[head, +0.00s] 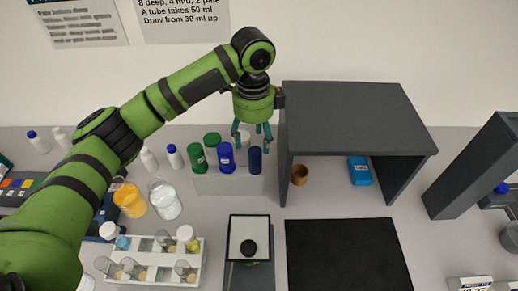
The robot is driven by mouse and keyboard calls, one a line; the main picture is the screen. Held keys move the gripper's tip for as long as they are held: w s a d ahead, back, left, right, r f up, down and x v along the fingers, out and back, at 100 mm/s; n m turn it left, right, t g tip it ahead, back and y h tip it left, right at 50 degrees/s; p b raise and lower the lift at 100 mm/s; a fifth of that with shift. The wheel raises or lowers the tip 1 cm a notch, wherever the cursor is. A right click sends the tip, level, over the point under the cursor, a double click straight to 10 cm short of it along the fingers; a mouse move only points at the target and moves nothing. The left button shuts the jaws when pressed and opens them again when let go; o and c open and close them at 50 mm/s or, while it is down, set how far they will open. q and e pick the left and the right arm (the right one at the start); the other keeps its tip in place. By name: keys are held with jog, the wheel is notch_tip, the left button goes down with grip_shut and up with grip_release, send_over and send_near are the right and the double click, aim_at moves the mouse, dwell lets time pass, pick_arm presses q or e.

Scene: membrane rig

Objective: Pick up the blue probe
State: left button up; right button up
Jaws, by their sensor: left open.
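A white holder (228,184) behind the middle of the bench carries upright cylinders. Two are green (197,158), one is bright blue with a white mark (226,160), and one is dark blue (255,162). I cannot tell for sure which blue piece is the probe. My left gripper (252,137) points down above the right part of this holder. Its teal fingers are apart and nothing shows between them. It is close to the blue cylinders, but I cannot tell whether it touches them. My right gripper is not in view.
A dark grey shelf (355,115) stands just right of my left gripper, with a brown cup (300,175) and a blue box (360,171) under it. Beakers (165,199) and a white vial rack (190,267) stand at left. A black mat (346,255) lies clear in front.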

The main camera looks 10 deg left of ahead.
aim_at(254, 152)
pick_arm(q)
jog(key=f+p, duration=0.1)
jog(key=s+f+p, duration=0.1)
jog(key=f+p, duration=0.1)
jog(key=shift+s+d+f, duration=0.15)
jog(key=shift+s+f, duration=0.05)
jog(key=shift+f, duration=0.1)
jog(key=shift+w+f, duration=0.15)
jog(key=shift+f, duration=0.45)
jog(key=shift+w+f, duration=0.15)
jog(key=shift+f, duration=0.5)
jog(key=c, duration=1.1)
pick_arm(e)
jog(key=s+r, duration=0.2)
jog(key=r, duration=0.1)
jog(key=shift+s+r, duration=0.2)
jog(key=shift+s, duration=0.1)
